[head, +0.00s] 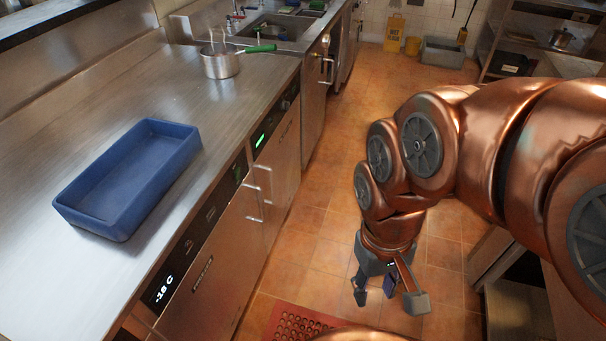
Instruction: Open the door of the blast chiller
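A row of steel undercounter units runs along the left, below the worktop. The nearest unit (205,275) has a black panel reading "-18 C". A steel door (277,165) farther along has a bar handle (263,184), with a second handle (255,217) just nearer. These doors look shut. I cannot tell which unit is the blast chiller, as the labels are too small to read. My gripper (389,298) hangs over the floor to the right of the units, pointing down. Its fingers are spread and nothing shows between them. It is apart from every door and handle.
A blue tray (75,211) and a pot (221,66) stand on the steel worktop (190,105). A red mat (298,325) lies on the floor near the units. The tiled aisle (325,190) is clear. A yellow sign (394,34) and grey bin (443,53) stand at the back.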

